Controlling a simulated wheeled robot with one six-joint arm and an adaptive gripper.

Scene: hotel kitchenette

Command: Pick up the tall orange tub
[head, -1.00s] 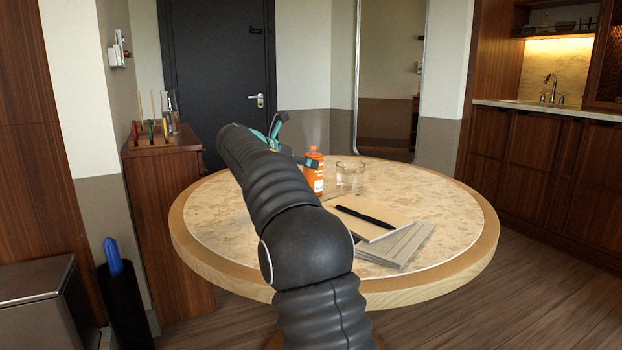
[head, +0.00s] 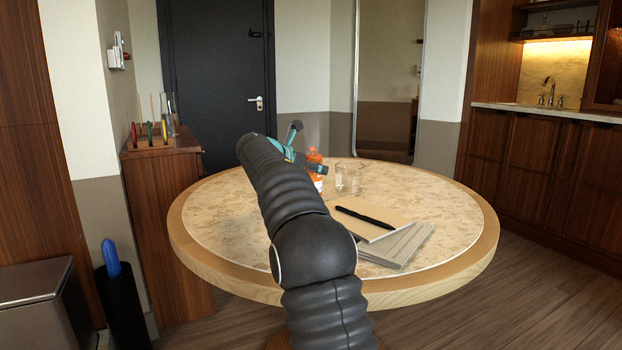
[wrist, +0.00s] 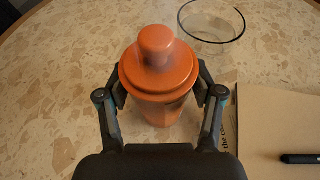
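The tall orange tub (head: 314,156) stands upright on the round table, partly hidden by my gripper in the head view. In the wrist view the orange tub (wrist: 157,75) shows from above, with its round knobbed lid in the middle. My gripper (wrist: 160,88) is open, with one finger on each side of the tub. The fingers are close to the tub's sides, and I see no clear grip on it. In the head view my gripper (head: 307,149) is spread at the tub's upper part.
A clear glass (head: 349,177) stands just right of the tub.

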